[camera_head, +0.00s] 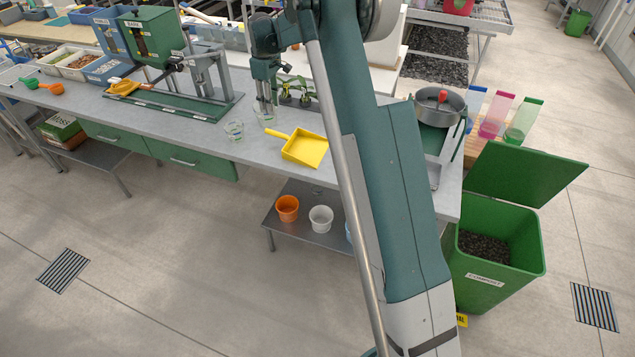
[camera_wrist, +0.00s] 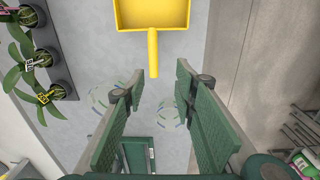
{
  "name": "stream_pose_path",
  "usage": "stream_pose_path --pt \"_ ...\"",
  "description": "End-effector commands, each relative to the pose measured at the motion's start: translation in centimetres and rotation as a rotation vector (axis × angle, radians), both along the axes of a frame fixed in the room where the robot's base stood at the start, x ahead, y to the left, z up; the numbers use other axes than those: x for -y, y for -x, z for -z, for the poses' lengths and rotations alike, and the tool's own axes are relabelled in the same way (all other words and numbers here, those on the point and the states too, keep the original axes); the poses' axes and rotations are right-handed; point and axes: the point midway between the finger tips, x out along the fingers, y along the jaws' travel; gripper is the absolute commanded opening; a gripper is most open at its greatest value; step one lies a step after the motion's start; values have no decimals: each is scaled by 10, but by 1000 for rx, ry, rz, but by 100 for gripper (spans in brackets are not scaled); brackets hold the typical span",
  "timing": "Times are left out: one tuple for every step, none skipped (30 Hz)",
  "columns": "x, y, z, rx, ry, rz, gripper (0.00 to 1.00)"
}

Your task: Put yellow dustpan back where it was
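The yellow dustpan (camera_head: 305,149) lies on the grey bench top near its front edge, with its handle pointing left and back. In the wrist view the dustpan (camera_wrist: 152,14) is at the top, and its handle runs down toward the space between my fingertips. My gripper (camera_wrist: 158,76) is open and empty, its two green fingers spread on either side of the line of the handle. In the head view my gripper (camera_head: 266,88) hangs above the bench, behind and left of the dustpan, apart from it. My arm hides part of the bench to the right.
Clear glasses (camera_head: 234,130) stand left of the dustpan; they show below my fingers in the wrist view (camera_wrist: 168,113). Potted plants (camera_head: 296,92) stand behind. A green compost bin (camera_head: 497,262) stands at right.

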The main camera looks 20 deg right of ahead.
Motion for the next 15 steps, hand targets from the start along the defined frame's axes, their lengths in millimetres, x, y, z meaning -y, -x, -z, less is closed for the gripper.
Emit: stream_pose_path --pt "-2 8 -11 8 -1 10 28" --pt "-3 12 -17 13 0 17 28" --pt "-4 18 -25 21 -1 26 28" --pt "-4 23 -30 27 -1 33 28" --pt "-5 27 -36 33 -1 39 28" --pt "-6 33 -43 40 -2 49 28" --pt "-7 38 -49 46 -2 55 28" --pt "-8 42 -54 51 -3 62 28" --pt "-9 49 -62 59 -3 72 28" --pt "-10 53 -67 65 -4 79 28" --pt "-11 58 -72 70 -5 85 28" --pt "-12 65 -79 77 -6 95 28" --pt "-12 70 -84 83 -6 103 28" --pt "-13 75 -89 89 -8 108 28" --pt "-14 82 -95 97 -8 117 28"
